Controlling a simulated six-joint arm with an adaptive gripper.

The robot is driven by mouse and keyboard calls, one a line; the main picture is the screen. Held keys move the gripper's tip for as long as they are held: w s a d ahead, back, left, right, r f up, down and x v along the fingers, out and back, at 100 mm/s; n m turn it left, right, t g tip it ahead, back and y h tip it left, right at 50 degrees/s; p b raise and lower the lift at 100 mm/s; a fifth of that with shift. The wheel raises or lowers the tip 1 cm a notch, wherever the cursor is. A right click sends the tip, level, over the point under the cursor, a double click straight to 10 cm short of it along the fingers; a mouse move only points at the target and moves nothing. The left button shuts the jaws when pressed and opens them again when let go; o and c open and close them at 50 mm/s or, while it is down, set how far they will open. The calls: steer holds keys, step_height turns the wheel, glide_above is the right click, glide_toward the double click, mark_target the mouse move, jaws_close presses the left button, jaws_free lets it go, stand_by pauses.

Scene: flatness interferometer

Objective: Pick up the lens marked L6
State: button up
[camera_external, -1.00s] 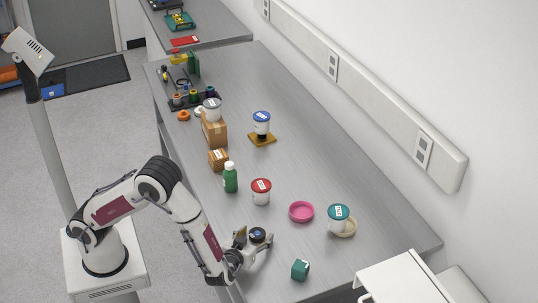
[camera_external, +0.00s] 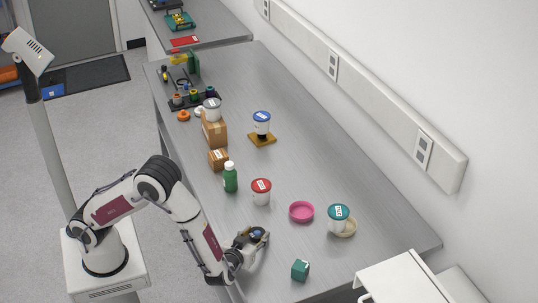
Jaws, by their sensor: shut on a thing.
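My gripper (camera_external: 259,236) is low over the near part of the grey bench, with its fingers closed around a small dark round piece (camera_external: 255,233) with a bluish top. This piece looks like a lens, but no L6 marking can be read on it at this size. The fingers hide most of its sides, and I cannot tell whether it touches the bench.
Near my gripper are a teal cube (camera_external: 300,270), a red-lidded tub (camera_external: 261,192), a pink dish (camera_external: 301,212), a teal-lidded tub (camera_external: 338,217) and a green bottle (camera_external: 230,179). The bench's right middle is clear.

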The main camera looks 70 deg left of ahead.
mark_target(255, 235)
steer(key=shift+r, duration=4.9)
